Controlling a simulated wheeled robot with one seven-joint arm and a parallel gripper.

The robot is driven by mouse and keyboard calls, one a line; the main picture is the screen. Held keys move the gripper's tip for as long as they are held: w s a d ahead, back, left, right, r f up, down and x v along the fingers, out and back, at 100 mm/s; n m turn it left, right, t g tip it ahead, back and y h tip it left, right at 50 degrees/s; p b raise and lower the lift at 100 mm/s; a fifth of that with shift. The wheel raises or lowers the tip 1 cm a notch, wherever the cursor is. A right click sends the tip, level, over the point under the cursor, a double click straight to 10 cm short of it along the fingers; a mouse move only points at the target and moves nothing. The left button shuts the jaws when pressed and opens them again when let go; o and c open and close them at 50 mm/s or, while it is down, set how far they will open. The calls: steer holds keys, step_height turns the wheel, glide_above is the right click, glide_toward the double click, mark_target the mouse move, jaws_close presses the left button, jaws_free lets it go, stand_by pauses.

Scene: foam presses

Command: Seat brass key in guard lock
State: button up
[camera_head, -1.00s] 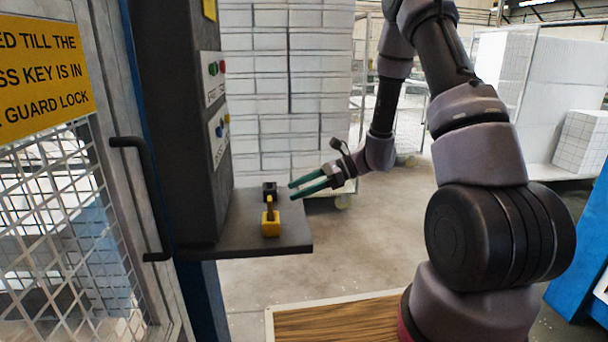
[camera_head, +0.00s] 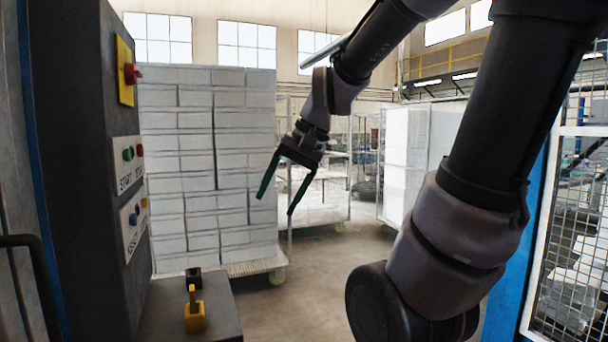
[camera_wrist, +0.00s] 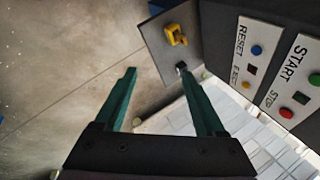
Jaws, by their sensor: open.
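A yellow block with an upright brass-coloured piece, seemingly the brass key (camera_head: 192,294), stands on the dark shelf (camera_head: 215,310) at the lower left. It also shows in the wrist view (camera_wrist: 174,34). A small black block (camera_head: 193,276) sits just behind it; I cannot tell whether the black or the yellow block is the guard lock. My gripper (camera_head: 276,205) is open and empty, its green fingers pointing down, above and to the right of the shelf. In the wrist view my gripper (camera_wrist: 157,70) has nothing between its fingers, and the black block lies near the right fingertip.
A dark control cabinet (camera_head: 90,180) with START, STOP and RESET buttons rises beside the shelf on the left. A pallet of white boxes (camera_head: 205,160) stands behind. A mesh guard (camera_head: 570,240) is at the right. The floor right of the shelf is clear.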

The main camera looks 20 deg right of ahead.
steer(key=s+d+r+n+t+h, duration=0.1)
steer(key=s+d+r+t+h, duration=0.1)
steer(key=s+d+r+t, duration=0.1)
steer(key=shift+s+d+r+n, duration=0.35)
steer(key=shift+d+r+n, duration=0.05)
steer(key=shift+r, duration=0.35)
